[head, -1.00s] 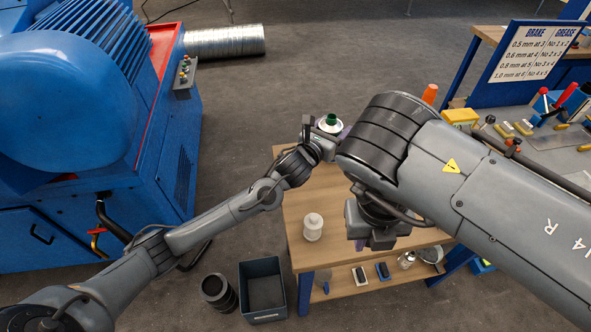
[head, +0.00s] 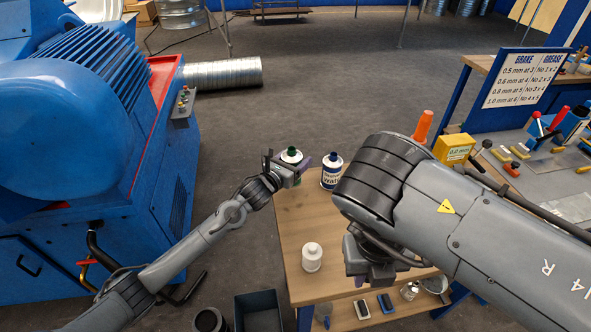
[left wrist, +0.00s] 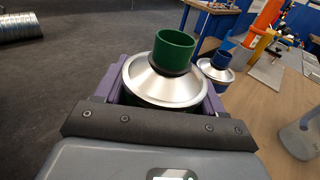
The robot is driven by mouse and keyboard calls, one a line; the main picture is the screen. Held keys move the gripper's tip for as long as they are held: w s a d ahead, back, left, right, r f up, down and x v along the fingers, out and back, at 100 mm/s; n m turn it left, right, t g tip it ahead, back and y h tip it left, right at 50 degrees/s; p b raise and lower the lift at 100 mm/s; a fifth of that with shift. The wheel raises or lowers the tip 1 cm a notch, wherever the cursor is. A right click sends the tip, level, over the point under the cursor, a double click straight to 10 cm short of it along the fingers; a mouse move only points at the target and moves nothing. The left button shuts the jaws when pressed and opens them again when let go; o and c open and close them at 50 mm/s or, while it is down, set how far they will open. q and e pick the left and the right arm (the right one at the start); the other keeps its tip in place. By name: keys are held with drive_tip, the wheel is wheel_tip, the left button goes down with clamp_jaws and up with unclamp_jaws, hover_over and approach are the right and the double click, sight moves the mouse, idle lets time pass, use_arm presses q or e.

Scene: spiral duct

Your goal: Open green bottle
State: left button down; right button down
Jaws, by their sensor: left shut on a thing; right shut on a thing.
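A silver-topped bottle with a green cap (head: 291,151) is in my left gripper (head: 291,165), near the table's far left corner. In the left wrist view the purple fingers lie around its body below the wide metal shoulder (left wrist: 160,84), and the green cap (left wrist: 174,48) is on its neck. The bottle stands roughly upright. A similar bottle with a blue cap (head: 331,172) stands just right of it, apart. My right arm's large links cover the table's right part, and I cannot see that gripper's fingers.
A white bottle (head: 312,257) stands on the wooden table (head: 294,222). An orange cone-like thing (head: 423,126) and a yellow box (head: 454,149) are behind my right arm. A blue machine (head: 160,190) stands at the left. A dark bin (head: 258,312) is on the floor.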

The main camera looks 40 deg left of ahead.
use_arm(q)
drive_tip(key=shift+f+b, duration=0.4)
drive_tip(key=shift+f, duration=1.55)
use_arm(e)
drive_tip(key=shift+f, duration=0.4)
use_arm(q)
drive_tip(key=shift+f, duration=0.15)
use_arm(e)
drive_tip(key=shift+f, duration=0.1)
use_arm(q)
drive_tip(key=shift+c, duration=0.6)
unclamp_jaws()
